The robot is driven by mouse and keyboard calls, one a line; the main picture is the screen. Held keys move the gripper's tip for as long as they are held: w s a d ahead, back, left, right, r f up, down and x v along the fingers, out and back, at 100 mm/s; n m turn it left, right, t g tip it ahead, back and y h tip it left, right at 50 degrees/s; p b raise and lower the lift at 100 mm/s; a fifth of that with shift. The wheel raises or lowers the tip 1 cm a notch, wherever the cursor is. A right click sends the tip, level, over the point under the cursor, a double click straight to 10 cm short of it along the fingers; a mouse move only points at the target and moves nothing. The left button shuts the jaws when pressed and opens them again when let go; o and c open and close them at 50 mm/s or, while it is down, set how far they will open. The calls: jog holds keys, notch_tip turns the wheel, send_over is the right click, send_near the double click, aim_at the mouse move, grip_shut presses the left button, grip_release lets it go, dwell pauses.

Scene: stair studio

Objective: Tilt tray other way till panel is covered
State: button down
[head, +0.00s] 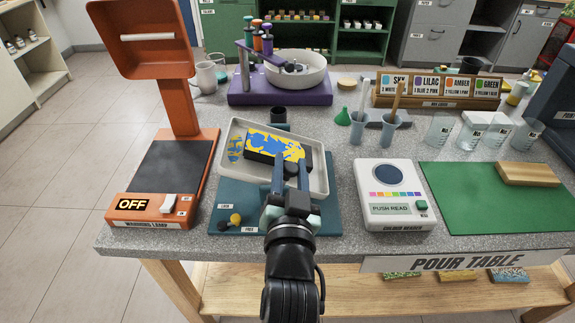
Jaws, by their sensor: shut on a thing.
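The cream tray (228,170) sits over a blue base (232,196) and looks tilted, its right side lower than its left. Inside it lies a dark-sided panel (277,142) with blue and yellow paint in patches across its top. The panel's near right part is hidden behind my fingers. A blue and yellow puddle (235,148) lies on the tray floor left of the panel. My gripper (291,168) is at the tray's near side, right of its middle, and appears shut on the tray's near edge. The exact grip point is hidden.
A lever with a yellow knob (235,219) sits at the base's front left, by lock and free labels. An orange warming lamp (174,150) reading OFF stands left, a white colour reader (393,213) right. A purple stand (280,93) is behind. Cups (384,128) stand back right.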

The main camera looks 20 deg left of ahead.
jog(key=shift+d, duration=0.1)
dwell(0.3)
jog(key=c, duration=0.6)
grip_release()
jog(key=shift+o, duration=0.2)
jog(key=v, duration=1.3)
jog(key=shift+b, duration=0.4)
jog(key=w+d+r+t+h, duration=0.1)
jog(key=w+d+r+t, duration=0.15)
jog(key=r, duration=0.85)
jog(key=w+d+r+t, duration=0.1)
jog(key=w+r+t, duration=0.15)
jog(key=r, duration=0.85)
jog(key=s+d+r+t+h+p, duration=0.2)
jog(key=r+p, duration=0.5)
jog(key=r, duration=0.9)
jog(key=s+d+r+t+h+p, duration=0.2)
jog(key=r+p, duration=0.5)
jog(key=r, duration=0.8)
jog(key=shift+s+d+r+n+t, duration=0.2)
jog(key=shift+s+r+n+t, duration=0.25)
jog(key=shift+s, duration=0.7)
